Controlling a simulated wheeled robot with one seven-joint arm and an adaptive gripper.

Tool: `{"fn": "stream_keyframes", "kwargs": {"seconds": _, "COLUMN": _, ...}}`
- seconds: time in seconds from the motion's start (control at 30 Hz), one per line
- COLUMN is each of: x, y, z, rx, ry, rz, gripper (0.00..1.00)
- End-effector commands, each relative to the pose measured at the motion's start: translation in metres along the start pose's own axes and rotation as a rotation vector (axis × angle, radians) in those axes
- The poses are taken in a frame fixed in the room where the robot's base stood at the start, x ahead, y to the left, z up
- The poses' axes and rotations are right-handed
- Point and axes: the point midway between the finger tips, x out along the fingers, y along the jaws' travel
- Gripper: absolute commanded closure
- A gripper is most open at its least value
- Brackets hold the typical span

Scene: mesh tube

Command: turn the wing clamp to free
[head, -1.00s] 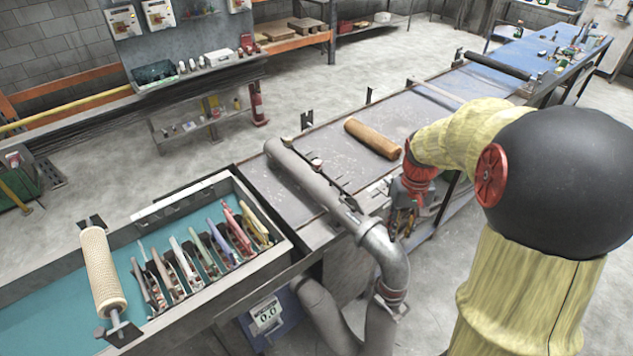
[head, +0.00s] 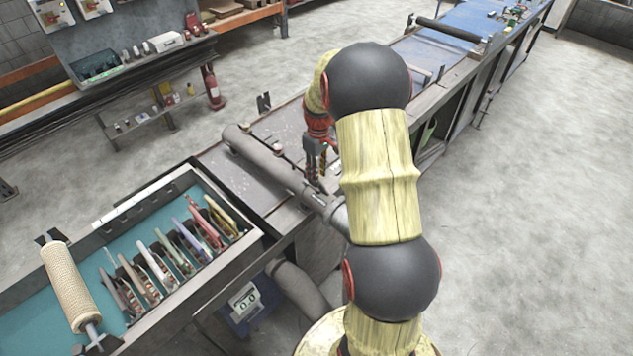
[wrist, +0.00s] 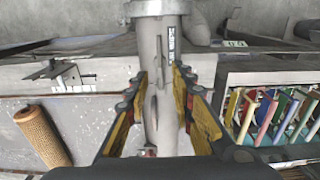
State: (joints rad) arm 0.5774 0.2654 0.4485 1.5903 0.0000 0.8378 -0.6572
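A grey tube (head: 268,160) runs across the bench and ends in a flanged elbow near my arm. In the wrist view the tube (wrist: 160,128) lies between my fingers, with its flange (wrist: 158,7) at the top. A thin upright wing-like piece (wrist: 159,56) shows on the tube between the fingertips; I take it as the wing clamp but cannot tell its turn for sure. My gripper (head: 317,172) hangs above the tube's near end, fingers down. In the wrist view my gripper (wrist: 160,80) is open, with a finger on each side of the tube and no clear contact.
A teal-lined tray (head: 197,293) with several coloured tools in a rack and a woven roller (head: 68,287) is at the left. A brown roll (wrist: 41,136) lies on the bench in the wrist view. A grey box with a display (head: 244,299) stands below. Floor at right is clear.

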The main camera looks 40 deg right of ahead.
Motion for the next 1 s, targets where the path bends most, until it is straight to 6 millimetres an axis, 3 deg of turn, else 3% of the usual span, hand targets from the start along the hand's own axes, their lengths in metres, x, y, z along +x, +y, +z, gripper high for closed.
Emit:
{"fn": "stream_keyframes", "kwargs": {"seconds": 0.1, "x": 0.02, "y": 0.0, "z": 0.001, "rx": 0.001, "ry": -0.003, "rz": -0.002, "gripper": 0.76}}
{"fn": "stream_keyframes", "kwargs": {"seconds": 0.33, "x": 0.043, "y": 0.0, "z": 0.0, "rx": 0.001, "ry": -0.001, "rz": 0.0, "gripper": 0.76}}
{"fn": "stream_keyframes", "kwargs": {"seconds": 0.67, "x": 0.048, "y": 0.0, "z": 0.0, "rx": 0.001, "ry": 0.001, "rz": 0.0, "gripper": 0.76}}
{"fn": "stream_keyframes", "kwargs": {"seconds": 1.0, "x": 0.048, "y": 0.0, "z": 0.0, "rx": 0.002, "ry": 0.0, "rz": 0.0, "gripper": 0.94}}
